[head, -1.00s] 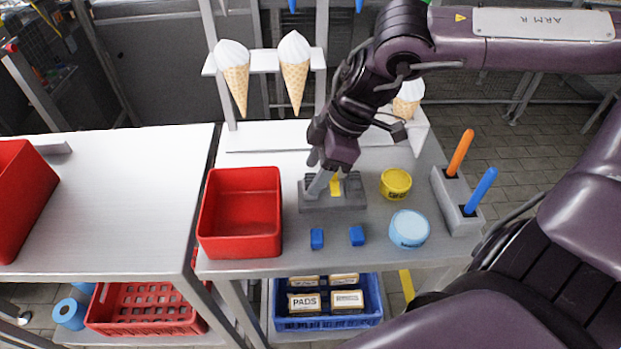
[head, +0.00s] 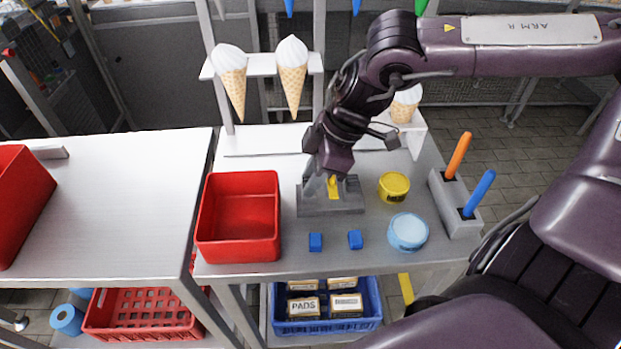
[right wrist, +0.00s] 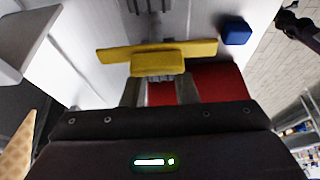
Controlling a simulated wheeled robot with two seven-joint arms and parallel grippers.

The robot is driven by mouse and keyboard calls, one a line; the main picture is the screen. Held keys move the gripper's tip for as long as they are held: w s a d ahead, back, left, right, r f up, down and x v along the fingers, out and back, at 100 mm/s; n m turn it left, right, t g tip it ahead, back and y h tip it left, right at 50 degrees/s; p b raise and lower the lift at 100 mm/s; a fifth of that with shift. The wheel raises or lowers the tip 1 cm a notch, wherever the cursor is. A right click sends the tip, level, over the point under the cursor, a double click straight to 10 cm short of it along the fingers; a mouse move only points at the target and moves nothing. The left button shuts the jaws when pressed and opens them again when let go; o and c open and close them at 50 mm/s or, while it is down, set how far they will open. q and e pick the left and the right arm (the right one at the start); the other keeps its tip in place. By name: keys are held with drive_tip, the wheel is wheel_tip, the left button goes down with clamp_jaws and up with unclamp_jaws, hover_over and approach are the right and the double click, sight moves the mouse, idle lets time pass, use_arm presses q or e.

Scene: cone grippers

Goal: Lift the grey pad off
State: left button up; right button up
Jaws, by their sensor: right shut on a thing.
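A grey block-like fixture (head: 340,206) stands on the metal table, with a yellow piece at its middle. My right gripper (head: 333,185) reaches down to the fixture from above. In the right wrist view its fingers (right wrist: 160,90) are shut on the yellow piece (right wrist: 158,62), which has a wide yellow bar (right wrist: 115,54) beside it. I cannot pick out a separate grey pad for certain; grey parts of the fixture lie partly behind the fingers. My left gripper is not in view.
Two small blue blocks (head: 316,242) lie in front of the fixture. A red bin (head: 240,255) stands left, a yellow tub (head: 394,188) and a light blue tub (head: 408,232) right. A grey holder (head: 455,205) carries orange and blue sticks. Cones (head: 292,80) stand behind in a white rack.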

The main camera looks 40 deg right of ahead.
wheel_tip(320, 180, up, 25)
drive_tip(key=p, duration=0.5)
idle(0.9)
idle(0.4)
